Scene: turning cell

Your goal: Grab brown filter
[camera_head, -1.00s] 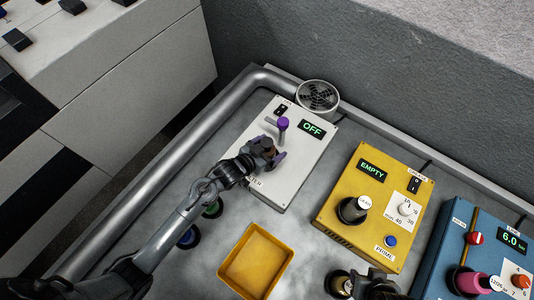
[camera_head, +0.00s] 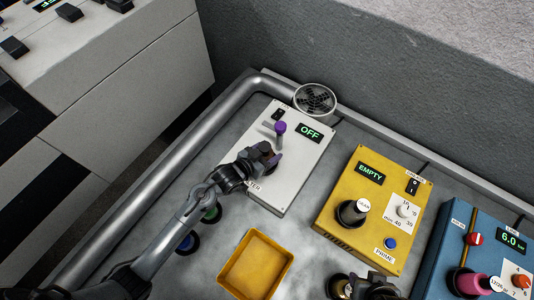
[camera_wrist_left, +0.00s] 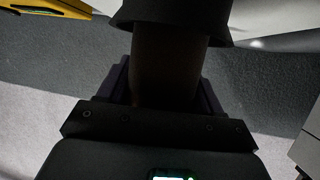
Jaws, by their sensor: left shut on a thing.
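The brown filter is a brown cylinder (camera_wrist_left: 168,68) under a wider dark rim in the left wrist view. It stands between the two dark purple fingers of my left gripper (camera_wrist_left: 162,88), which is shut on it. In the head view my left gripper (camera_head: 267,156) is at the lower left part of the white box (camera_head: 290,175), and the filter is mostly hidden by it. I cannot tell whether the filter still touches the box. My right gripper (camera_head: 375,289) is partly in view at the bottom edge; its fingers are unclear.
The white box has a purple-tipped lever (camera_head: 280,128) and a display reading OFF. A yellow box (camera_head: 340,220) reading EMPTY and a blue box (camera_head: 440,265) stand to the right. An empty yellow tray (camera_head: 228,266) lies in front. A grey pipe (camera_head: 180,150) runs along the left.

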